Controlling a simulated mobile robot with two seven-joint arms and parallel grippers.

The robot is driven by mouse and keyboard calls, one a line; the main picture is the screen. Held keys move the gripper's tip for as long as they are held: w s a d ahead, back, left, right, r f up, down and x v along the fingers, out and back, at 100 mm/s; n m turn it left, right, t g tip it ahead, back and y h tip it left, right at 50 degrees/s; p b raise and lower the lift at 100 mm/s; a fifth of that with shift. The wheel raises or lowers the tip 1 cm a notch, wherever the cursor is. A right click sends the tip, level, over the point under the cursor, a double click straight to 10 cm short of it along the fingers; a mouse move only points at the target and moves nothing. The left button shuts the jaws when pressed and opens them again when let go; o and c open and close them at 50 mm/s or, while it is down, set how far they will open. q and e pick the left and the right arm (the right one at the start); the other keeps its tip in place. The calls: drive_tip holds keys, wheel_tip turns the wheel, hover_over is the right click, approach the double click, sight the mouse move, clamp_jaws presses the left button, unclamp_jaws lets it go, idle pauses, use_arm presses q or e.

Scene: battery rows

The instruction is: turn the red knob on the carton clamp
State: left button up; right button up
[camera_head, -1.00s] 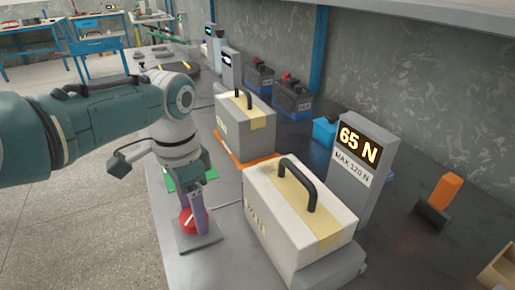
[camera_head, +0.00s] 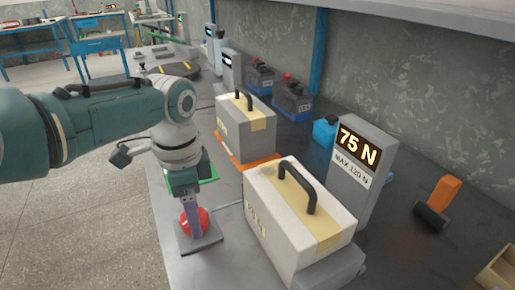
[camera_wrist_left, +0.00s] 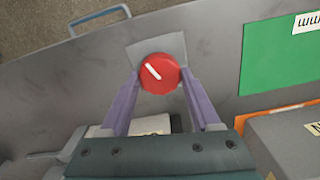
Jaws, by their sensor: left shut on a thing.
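The red knob (camera_head: 204,221) sits on a small grey plate (camera_head: 196,245) at the bench's front edge. My left gripper (camera_head: 192,220) points down and is shut on the knob. In the left wrist view the knob (camera_wrist_left: 160,74) lies between the two purple fingertips, its white line pointing to the upper left. The near carton (camera_head: 292,215), cream with a tape strip and black handle, stands in the clamp beside the knob. The grey display post (camera_head: 362,165) behind it reads 75 N, above a label MAX 120 N. My right gripper is not in view.
A second carton (camera_head: 245,123) stands on an orange-edged mat (camera_head: 247,165) farther back. A green mat (camera_wrist_left: 280,50) lies near the knob. Bench space right of the display is mostly clear.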

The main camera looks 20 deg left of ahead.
use_arm(q)
drive_tip(key=o, duration=1.4)
drive_tip(key=shift+r, duration=0.1)
wheel_tip(320, 180, up, 10)
drive_tip(key=p, duration=0.4)
drive_tip(key=shift+p, duration=0.3)
